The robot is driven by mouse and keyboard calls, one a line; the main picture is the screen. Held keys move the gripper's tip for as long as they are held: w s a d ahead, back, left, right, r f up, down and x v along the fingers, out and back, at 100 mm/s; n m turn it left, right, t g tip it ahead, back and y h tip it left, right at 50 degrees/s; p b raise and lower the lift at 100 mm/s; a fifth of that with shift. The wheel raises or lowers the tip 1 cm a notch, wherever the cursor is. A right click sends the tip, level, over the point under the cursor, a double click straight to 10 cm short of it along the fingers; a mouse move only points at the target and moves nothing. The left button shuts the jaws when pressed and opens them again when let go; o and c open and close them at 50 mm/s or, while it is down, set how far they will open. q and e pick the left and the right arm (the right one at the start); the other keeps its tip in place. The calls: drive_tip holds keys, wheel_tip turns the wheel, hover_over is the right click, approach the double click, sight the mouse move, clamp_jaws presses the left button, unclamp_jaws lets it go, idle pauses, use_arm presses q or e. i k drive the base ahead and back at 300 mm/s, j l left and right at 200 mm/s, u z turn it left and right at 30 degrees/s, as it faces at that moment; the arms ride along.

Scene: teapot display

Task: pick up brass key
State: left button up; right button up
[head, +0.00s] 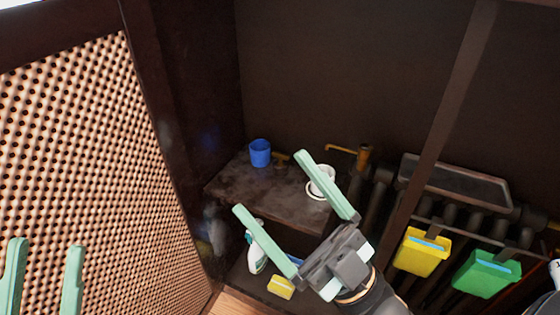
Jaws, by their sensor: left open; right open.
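A small brass-coloured item (282,158) lies on the dark shelf (240,190) inside the cabinet, just right of a blue cup (260,153). It may be the brass key, but it is too small to be sure of its shape. My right gripper (268,182) is open and empty, its two green fingers spread and pointing up-left toward the shelf. My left gripper (46,246) is open and empty at the lower left, in front of the woven door panel.
A white cup (324,178) is partly hidden behind a right finger. A brass tap (362,156) and dark pipes stand behind. A spray bottle (256,253) and yellow sponge (281,287) are below. The woven door (90,150) bounds the left, a post (447,110) the right.

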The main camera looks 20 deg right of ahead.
sight(282, 156)
drive_tip(key=z, duration=1.95)
drive_tip(key=i+u, duration=0.25)
drive_tip(key=u, duration=0.15)
drive_tip(key=i+l+u, duration=0.1)
drive_tip(key=i+u, duration=0.15)
drive_tip(key=u, duration=0.15)
